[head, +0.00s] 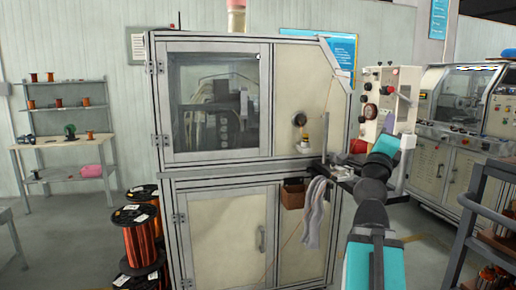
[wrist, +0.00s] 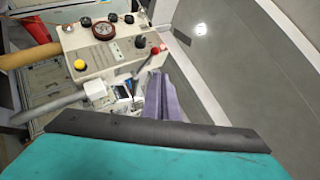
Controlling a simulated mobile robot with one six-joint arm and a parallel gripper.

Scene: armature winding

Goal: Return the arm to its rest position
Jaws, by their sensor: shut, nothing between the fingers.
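My arm (head: 372,195), teal and black, rises from the lower right in the head view and bends in front of the control panel.
The winding cabinet (head: 220,168) stands close on the left. A grey cloth (head: 313,212) hangs from its front near my arm. The control panel (head: 390,90) is just behind the arm; it also shows in the wrist view (wrist: 125,62). A rail frame (head: 475,215) stands right.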

